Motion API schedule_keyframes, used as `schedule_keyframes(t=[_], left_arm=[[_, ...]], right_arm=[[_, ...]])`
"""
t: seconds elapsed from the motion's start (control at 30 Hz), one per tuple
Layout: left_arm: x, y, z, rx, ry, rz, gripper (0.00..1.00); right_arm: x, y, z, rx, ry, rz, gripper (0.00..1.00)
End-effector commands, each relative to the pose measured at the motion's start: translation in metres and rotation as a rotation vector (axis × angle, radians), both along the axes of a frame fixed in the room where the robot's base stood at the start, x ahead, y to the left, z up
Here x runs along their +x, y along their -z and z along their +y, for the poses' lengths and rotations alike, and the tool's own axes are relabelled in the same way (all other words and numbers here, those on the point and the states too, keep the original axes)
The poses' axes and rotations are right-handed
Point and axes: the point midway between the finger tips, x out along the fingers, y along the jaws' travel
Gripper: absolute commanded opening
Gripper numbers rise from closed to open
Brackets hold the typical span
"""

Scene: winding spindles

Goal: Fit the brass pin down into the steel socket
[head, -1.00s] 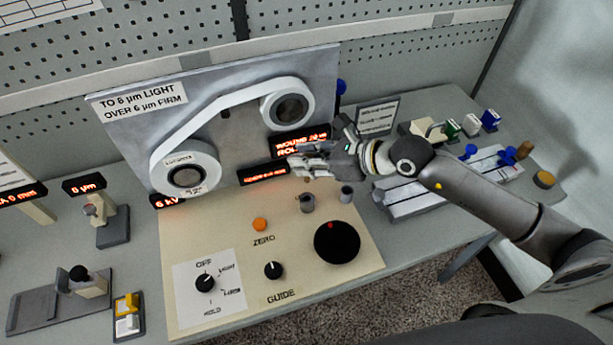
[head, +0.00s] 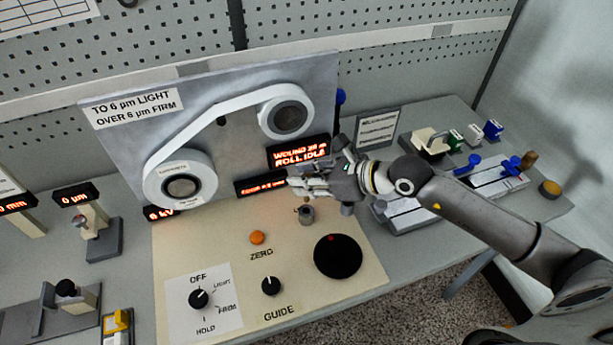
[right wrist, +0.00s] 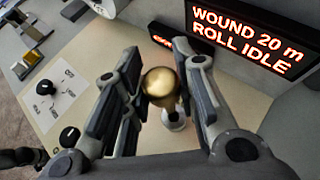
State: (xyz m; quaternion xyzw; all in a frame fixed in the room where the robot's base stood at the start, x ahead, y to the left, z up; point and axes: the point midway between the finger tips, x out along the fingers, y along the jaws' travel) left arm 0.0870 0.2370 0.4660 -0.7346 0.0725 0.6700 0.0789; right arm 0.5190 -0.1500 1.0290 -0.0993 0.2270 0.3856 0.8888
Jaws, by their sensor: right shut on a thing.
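The brass pin (right wrist: 160,84) shows in the right wrist view as a round brass knob between the fingers of my right gripper (right wrist: 158,55). The gripper is shut on it. In the head view, my right gripper (head: 302,184) is over the beige panel, and only a small brownish bit of the pin shows below the fingers. The steel socket (head: 306,215) is a short grey cup on the panel just under it. In the right wrist view the socket (right wrist: 174,123) shows partly behind the knob. Whether the pin's lower end touches the socket cannot be told. My left gripper is not in view.
The beige panel (head: 220,240) carries an orange button (head: 257,237), a large black knob (head: 338,256) and two small dials. Behind the gripper stands a lit display (head: 298,152) reading "ROLL IDLE".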

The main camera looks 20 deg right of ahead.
Motion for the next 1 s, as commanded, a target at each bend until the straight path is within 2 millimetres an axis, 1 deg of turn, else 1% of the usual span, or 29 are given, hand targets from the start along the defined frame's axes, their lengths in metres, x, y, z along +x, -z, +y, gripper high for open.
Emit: schedule_keyframes(t=[0.03,0.23,1.0], left_arm=[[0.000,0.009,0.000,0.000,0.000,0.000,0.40],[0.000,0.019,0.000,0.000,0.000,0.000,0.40],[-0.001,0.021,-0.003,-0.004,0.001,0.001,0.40]], right_arm=[[0.000,0.009,0.000,0.001,0.000,-0.001,0.02],[0.000,0.021,0.000,0.001,0.000,-0.002,0.02],[0.000,0.022,0.000,0.001,0.000,-0.001,0.02]])
